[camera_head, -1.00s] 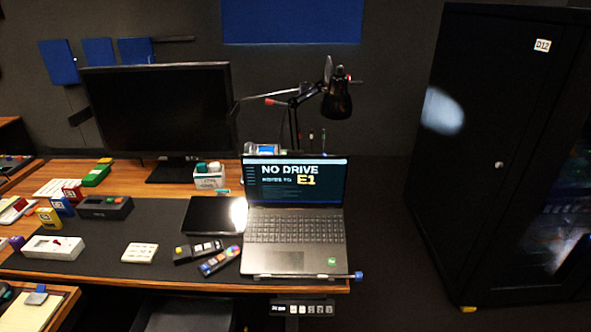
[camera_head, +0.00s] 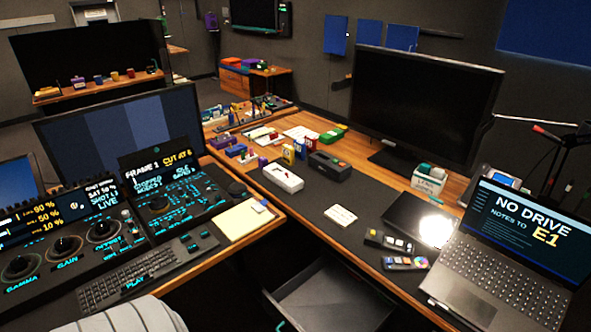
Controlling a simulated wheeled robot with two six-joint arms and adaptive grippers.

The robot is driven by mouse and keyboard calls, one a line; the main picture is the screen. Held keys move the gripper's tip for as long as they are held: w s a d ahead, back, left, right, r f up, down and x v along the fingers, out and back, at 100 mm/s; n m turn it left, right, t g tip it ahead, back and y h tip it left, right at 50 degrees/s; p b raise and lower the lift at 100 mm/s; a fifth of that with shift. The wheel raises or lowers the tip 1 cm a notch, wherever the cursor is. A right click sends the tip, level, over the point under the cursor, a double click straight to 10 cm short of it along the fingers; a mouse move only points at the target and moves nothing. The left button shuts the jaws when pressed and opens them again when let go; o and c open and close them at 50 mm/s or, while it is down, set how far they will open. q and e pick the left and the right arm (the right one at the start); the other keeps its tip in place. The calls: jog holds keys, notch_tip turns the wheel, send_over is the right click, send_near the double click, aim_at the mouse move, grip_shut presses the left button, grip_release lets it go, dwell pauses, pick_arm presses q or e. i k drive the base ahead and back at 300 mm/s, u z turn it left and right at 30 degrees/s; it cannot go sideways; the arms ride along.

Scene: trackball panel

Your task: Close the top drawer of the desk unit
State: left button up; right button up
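A dark grey drawer (camera_head: 338,297) stands pulled out below the front edge of the wooden desk (camera_head: 402,293), at the bottom middle of the head view. Its inside looks empty where I can see it. Its near end is cut off by the bottom of the picture, and I cannot see other drawers of the unit. Neither of my grippers is in view.
The desk bears a laptop (camera_head: 512,240), a black monitor (camera_head: 425,105), a white box (camera_head: 283,178) and small devices. A control console (camera_head: 105,232) with a keyboard (camera_head: 140,276) fills the left. A grey ribbed object (camera_head: 115,317) shows at the bottom left.

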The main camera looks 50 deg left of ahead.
aim_at(323, 297)
jog(key=u, duration=1.75)
jog(key=i, duration=0.15)
jog(key=z, duration=0.35)
jog(key=k, duration=0.5)
jog(key=z, duration=0.75)
jog(key=i, duration=0.5)
jog(key=u, duration=0.6)
